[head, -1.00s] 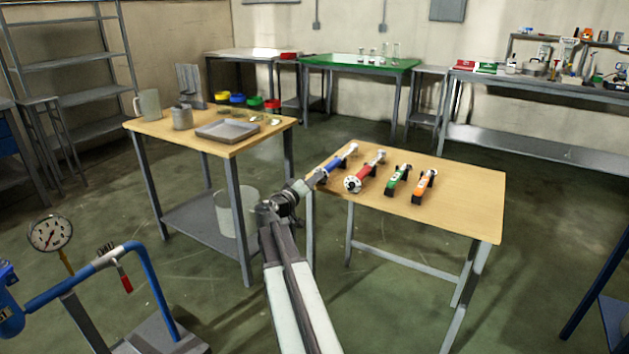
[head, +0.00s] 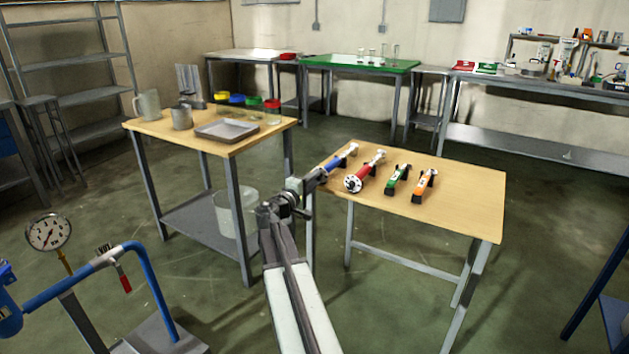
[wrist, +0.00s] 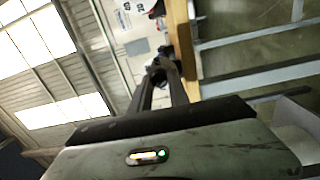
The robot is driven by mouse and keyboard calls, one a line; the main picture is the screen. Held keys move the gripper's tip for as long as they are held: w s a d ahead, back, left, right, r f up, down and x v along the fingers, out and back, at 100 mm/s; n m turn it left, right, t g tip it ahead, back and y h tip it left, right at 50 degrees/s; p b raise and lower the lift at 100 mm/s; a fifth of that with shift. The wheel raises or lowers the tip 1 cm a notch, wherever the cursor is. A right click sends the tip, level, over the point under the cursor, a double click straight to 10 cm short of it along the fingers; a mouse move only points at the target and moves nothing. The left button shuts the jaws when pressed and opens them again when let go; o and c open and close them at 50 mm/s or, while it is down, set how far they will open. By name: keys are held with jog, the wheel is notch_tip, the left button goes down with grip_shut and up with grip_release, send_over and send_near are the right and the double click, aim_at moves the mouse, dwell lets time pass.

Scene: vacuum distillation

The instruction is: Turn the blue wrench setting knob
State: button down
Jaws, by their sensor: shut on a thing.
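The blue wrench (head: 335,164) lies at the left end of the right wooden table (head: 455,206), its silver head pointing away from me. Its near end, where the setting knob sits, is hidden by my gripper (head: 320,174). In the wrist view my gripper (wrist: 165,66) has its fingertips closed together on a small dark part at the table's edge. This part appears to be the knob, but the wrench body is hard to make out there.
Beside it lie a red wrench (head: 365,171) with a round white end, a green wrench (head: 398,180) and an orange wrench (head: 424,186). The left table (head: 160,128) holds mugs, a tray (head: 226,130) and jars. A blue pipe with a gauge (head: 48,232) stands front left.

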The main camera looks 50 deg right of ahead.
dwell(0.3)
jog(key=c, duration=1.2)
grip_release()
jog(key=shift+c, duration=0.2)
jog(key=v, duration=0.8)
